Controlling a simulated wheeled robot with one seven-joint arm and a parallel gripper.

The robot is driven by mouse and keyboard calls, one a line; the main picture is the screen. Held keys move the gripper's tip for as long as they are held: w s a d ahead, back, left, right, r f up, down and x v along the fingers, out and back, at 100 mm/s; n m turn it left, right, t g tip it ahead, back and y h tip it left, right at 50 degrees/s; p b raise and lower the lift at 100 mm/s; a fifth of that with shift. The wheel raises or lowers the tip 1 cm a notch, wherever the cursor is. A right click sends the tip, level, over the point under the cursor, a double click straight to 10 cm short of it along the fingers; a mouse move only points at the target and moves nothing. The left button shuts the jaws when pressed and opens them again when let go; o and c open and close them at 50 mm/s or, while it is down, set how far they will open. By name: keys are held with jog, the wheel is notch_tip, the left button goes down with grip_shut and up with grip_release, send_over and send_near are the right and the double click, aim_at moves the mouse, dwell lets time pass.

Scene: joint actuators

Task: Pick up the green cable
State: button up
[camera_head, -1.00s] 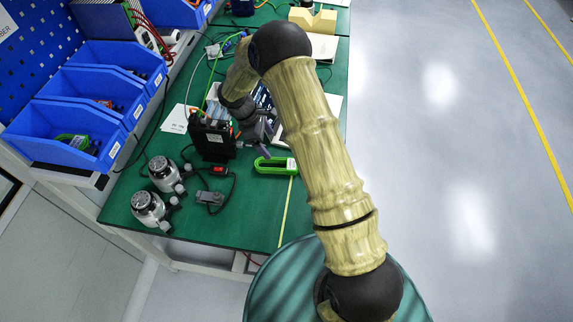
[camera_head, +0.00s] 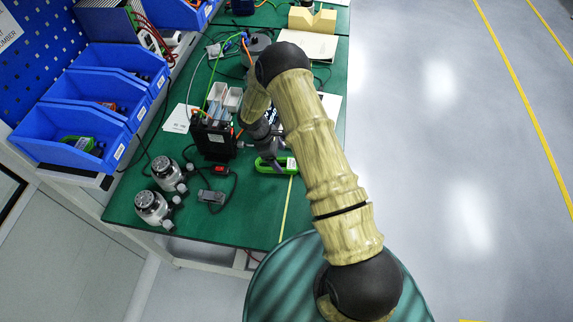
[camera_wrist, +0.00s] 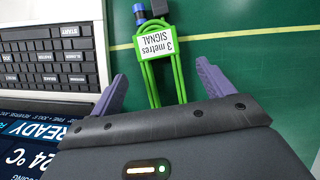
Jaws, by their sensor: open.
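The green cable (camera_head: 262,165) lies on the green table top as a coiled bundle, near the table's right edge. In the wrist view the green cable (camera_wrist: 179,78) runs between my fingers, with a white "3 metres SIGNAL" label and blue and dark connector ends at the top. My gripper (camera_wrist: 162,71) is open, its purple fingers on either side of the bundle and apart from it. In the head view my gripper (camera_head: 274,155) is over the cable and hides part of it.
A black box device (camera_head: 213,140) stands just left of the cable. Two silver round devices (camera_head: 160,190) and a small switch box (camera_head: 211,196) sit at the front left. Blue bins (camera_head: 65,135) line the left; one holds a green item. A keyboard (camera_wrist: 48,60) borders the left finger.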

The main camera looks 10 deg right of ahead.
aim_at(284, 162)
jog(key=shift+p+x, duration=0.6)
jog(key=shift+x, duration=1.45)
jog(key=shift+d, duration=0.2)
jog(key=shift+s+r, duration=0.1)
jog(key=c, duration=1.2)
